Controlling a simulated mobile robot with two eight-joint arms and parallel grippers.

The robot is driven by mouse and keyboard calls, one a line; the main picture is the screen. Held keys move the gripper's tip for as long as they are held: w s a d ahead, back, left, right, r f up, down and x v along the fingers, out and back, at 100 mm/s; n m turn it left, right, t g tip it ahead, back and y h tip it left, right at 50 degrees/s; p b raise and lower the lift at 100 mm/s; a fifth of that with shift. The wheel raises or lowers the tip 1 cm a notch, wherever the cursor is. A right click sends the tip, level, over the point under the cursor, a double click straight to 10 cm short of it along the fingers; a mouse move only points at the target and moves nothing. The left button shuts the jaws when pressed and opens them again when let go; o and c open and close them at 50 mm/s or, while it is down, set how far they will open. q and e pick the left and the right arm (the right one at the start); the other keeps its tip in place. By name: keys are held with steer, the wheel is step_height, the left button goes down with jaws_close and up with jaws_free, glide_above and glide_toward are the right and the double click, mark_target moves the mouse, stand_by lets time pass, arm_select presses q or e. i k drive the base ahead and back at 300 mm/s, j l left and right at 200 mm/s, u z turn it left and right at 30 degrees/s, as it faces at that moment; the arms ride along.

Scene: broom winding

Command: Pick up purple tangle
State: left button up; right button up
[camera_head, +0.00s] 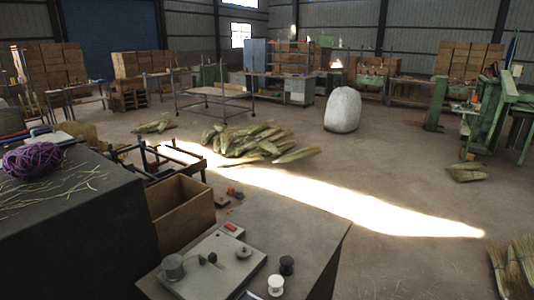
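The purple tangle (33,159) is a loose ball of purple strands. It sits on a dark-topped table (112,192) at the left of the head view, near the picture's left edge. Thin pale straws (62,190) lie scattered on the table in front of and beside it. Neither of my grippers shows in this view, and nothing touches the tangle from above.
A cardboard box (183,212) stands right of the dark table. A grey table (290,232) in front holds a plate (214,268) with small parts and spools (276,284).

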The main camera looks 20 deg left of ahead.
mark_target(29, 161)
steer(key=j+u, duration=0.1)
steer(key=u, duration=0.75)
steer(key=j+u, duration=0.1)
steer(key=u, duration=0.35)
steer(key=i+u, duration=0.1)
steer(key=u, duration=0.3)
